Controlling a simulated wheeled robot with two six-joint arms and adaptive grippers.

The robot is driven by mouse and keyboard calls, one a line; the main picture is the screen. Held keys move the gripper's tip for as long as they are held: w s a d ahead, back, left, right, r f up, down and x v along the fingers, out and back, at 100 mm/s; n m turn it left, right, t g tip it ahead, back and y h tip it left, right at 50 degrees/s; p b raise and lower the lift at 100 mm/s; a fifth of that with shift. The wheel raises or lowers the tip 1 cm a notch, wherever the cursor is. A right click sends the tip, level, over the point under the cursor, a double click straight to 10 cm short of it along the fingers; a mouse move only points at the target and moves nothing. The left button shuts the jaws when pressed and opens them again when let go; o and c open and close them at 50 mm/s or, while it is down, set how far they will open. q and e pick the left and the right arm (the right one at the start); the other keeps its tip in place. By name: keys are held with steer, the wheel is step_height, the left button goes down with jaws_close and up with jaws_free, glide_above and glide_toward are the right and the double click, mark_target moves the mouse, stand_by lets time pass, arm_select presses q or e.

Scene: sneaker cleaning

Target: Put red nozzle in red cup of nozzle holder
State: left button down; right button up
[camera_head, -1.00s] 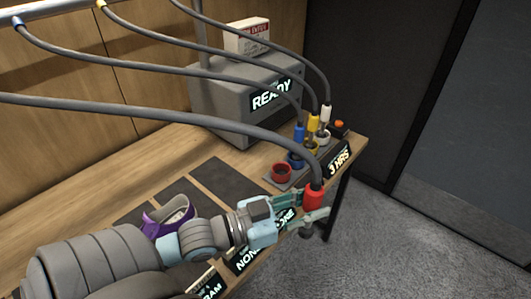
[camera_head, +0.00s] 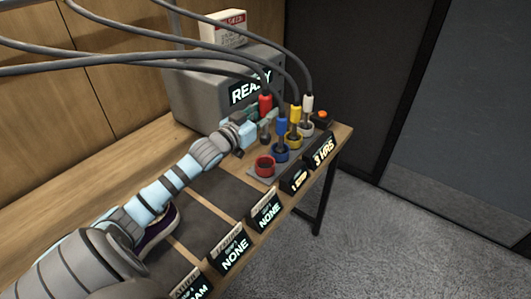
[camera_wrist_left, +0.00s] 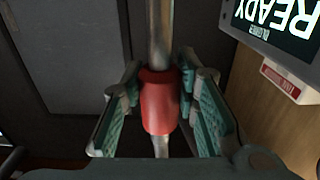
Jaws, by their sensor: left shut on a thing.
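The red nozzle (camera_head: 265,104) hangs on its grey hose, above and behind the cups. My left gripper (camera_head: 262,122) is shut on it. In the left wrist view the red nozzle (camera_wrist_left: 159,100) is upright between the two green-padded fingers of the left gripper (camera_wrist_left: 162,110). The red cup (camera_head: 264,168) stands empty at the near left end of the nozzle holder (camera_head: 254,175). The nozzle is apart from it, higher and farther back. My right gripper is not in view.
Blue (camera_head: 282,128), yellow (camera_head: 295,115) and white (camera_head: 307,104) nozzles stand in their own cups beside the red cup. A grey READY machine (camera_head: 195,93) is behind. Sign blocks (camera_head: 268,213) line the table's front edge. Hoses cross overhead.

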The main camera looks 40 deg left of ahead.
mark_target(265, 143)
arm_select(q)
step_height(265, 143, down, 12)
steer(key=b, duration=0.6)
steer(key=shift+r, duration=0.3)
steer(key=c, duration=1.2)
jaws_free()
steer(key=shift+f, duration=0.1)
steer(key=shift+c, duration=0.2)
